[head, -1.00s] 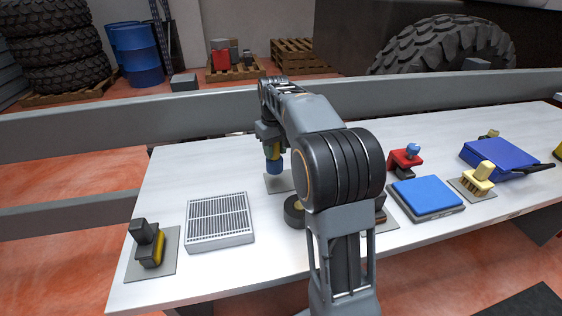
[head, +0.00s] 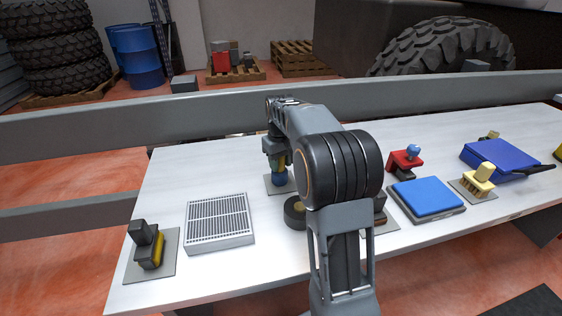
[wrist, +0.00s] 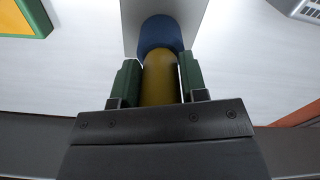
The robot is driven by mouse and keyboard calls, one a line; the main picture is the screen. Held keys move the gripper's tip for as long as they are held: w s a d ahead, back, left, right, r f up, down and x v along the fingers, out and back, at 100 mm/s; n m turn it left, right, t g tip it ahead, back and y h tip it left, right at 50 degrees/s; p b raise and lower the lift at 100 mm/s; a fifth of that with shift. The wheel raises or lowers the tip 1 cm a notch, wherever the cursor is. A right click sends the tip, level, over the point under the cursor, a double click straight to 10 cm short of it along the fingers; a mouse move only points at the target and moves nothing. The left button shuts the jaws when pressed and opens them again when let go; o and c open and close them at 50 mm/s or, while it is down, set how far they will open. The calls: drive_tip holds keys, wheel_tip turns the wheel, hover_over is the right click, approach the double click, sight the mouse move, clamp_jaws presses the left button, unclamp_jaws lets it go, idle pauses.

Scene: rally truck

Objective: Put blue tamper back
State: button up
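The blue tamper has a blue base (head: 279,179) and a yellow handle, which shows in the wrist view (wrist: 160,80). My gripper (head: 277,163) is shut on the handle, with a green finger on each side of it. The tamper is upright over a grey square plate (head: 270,190), which also shows in the wrist view (wrist: 132,18). The base is at or just above the plate; I cannot tell whether it touches. My arm hides part of the plate.
A grilled filter box (head: 219,222) and a dark block tool on a plate (head: 148,246) stand at left. A dark round piece (head: 294,213) is close in front. Right are a blue pad (head: 427,197), a red tool (head: 404,160) and a yellow brush (head: 480,179).

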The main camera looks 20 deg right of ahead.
drive_tip(key=o, duration=0.4)
drive_tip(key=shift+f+b, duration=0.15)
drive_tip(key=shift+b, duration=0.2)
wheel_tip(320, 180, up, 14)
drive_tip(key=p, duration=0.3)
drive_tip(key=s+a+f+t, duration=0.1)
drive_tip(key=s+a+f, duration=0.25)
drive_tip(key=s, duration=0.35)
drive_tip(key=s+a+f+m+t+p, duration=0.1)
drive_tip(key=s+a+f, duration=0.2)
drive_tip(key=s+f, duration=0.3)
drive_tip(key=s+a+f+t, duration=0.1)
drive_tip(key=s+a+f, duration=0.25)
drive_tip(key=s, duration=0.55)
drive_tip(key=shift+t, duration=0.3)
drive_tip(key=r+p, duration=0.3)
drive_tip(key=r, duration=0.1)
drive_tip(key=r+p, duration=0.7)
drive_tip(key=r, duration=0.1)
drive_tip(key=shift+a+r, duration=0.1)
drive_tip(key=shift+a, duration=0.15)
